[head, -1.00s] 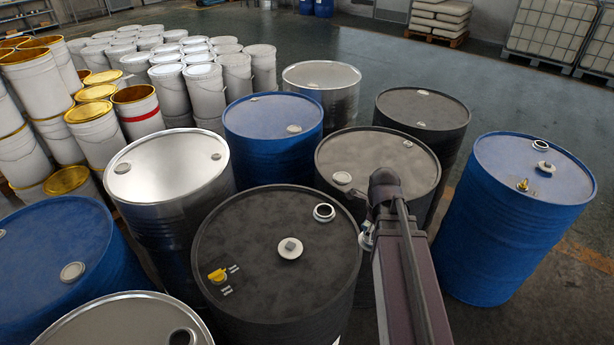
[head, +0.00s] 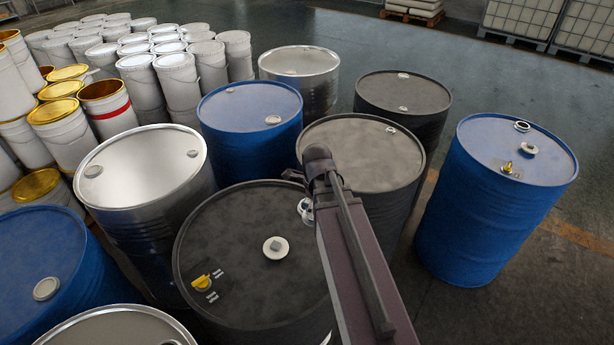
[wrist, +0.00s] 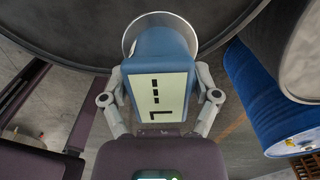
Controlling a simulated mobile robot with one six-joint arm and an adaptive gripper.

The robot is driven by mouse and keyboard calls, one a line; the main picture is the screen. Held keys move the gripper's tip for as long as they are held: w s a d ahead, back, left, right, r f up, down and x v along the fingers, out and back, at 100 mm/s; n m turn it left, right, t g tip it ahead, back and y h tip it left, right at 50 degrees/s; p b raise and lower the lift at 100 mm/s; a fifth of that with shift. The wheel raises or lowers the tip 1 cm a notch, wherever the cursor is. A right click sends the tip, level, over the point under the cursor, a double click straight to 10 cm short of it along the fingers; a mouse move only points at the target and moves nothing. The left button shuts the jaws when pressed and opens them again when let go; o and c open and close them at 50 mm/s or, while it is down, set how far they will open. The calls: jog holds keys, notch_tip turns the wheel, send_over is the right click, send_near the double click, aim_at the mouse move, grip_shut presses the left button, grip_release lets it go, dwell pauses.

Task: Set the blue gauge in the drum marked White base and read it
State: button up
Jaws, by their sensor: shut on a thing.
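In the wrist view my gripper (wrist: 160,98) is shut on the blue gauge (wrist: 160,45), its two fingers on the gauge's sides. The gauge's pale display (wrist: 160,97) faces the camera and shows dark dashes and an angled mark. A silver ring (wrist: 133,38) shows behind the gauge, against a dark drum lid; I cannot tell whether the gauge is in an opening. In the head view my arm hides the gauge and most of the gripper. The near black drum (head: 235,225) has an open ringed hole (head: 305,206) beside my arm.
Another black drum (head: 370,150) stands behind my arm, and a blue drum (head: 475,215) stands to the right. A steel drum (head: 135,165) and blue drums crowd the left. White pails (head: 180,75) fill the back left. Open floor lies at the back right.

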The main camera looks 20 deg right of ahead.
jog(key=shift+s+d, duration=0.1)
jog(key=shift+d, duration=0.05)
jog(key=w+d+f+m+b, duration=0.1)
jog(key=w+d+m, duration=0.1)
jog(key=w, duration=1.1)
jog(key=shift+w+d, duration=0.3)
jog(key=shift+d, duration=0.3)
jog(key=shift+f, duration=0.2)
jog(key=shift+f+b, duration=2.5)
jog(key=shift+b, duration=0.25)
jog(key=shift+f+b, duration=0.45)
jog(key=shift+f, duration=0.25)
jog(key=shift+f+b, duration=1.05)
jog(key=shift+b, duration=0.25)
